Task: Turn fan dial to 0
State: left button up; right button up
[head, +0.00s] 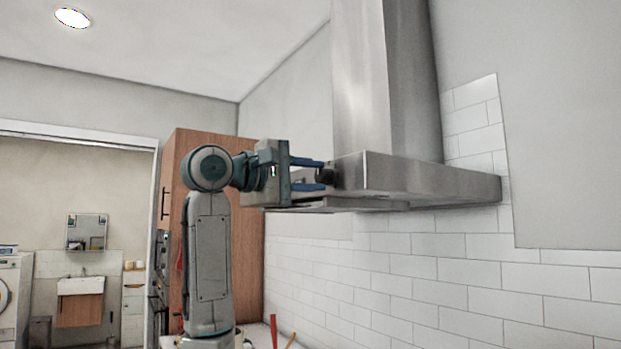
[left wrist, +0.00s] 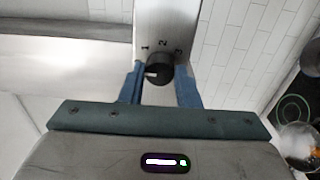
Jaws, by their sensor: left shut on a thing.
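The fan dial (left wrist: 158,66) is a round black knob on the steel front of the range hood (head: 400,176). In the left wrist view the digits 1, 2 and 3 show above it, and its white mark lies on its left side, below the 1. A 0 cannot be made out. My left gripper (left wrist: 160,86) has its blue fingers on both sides of the dial and is shut on it. In the head view the dial (head: 326,174) shows dark at the tips of my left gripper (head: 318,175). My right gripper is not in view.
A tall wooden cabinet (head: 240,240) stands behind my left arm. White wall tiles (head: 440,280) run below the hood, and its steel chimney (head: 385,80) rises above. A doorway on the left opens to a room with a small sink (head: 80,287).

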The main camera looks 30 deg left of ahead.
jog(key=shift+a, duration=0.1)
pick_arm(q)
jog(key=o, duration=0.8)
jog(key=shift+o, duration=0.9)
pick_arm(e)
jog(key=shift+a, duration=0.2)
pick_arm(q)
jog(key=shift+s+a+f, duration=0.1)
jog(key=shift+s+a, duration=0.05)
jog(key=shift+s, duration=0.15)
jog(key=b+v, duration=0.3)
jog(key=v, duration=0.7)
jog(key=shift+b, duration=0.4)
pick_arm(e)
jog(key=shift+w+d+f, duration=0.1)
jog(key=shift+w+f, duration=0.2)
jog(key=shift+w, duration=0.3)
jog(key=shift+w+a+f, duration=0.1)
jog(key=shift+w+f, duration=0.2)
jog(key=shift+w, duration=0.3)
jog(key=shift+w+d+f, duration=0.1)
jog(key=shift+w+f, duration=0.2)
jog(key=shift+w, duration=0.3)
pick_arm(q)
jog(key=shift+a, duration=0.1)
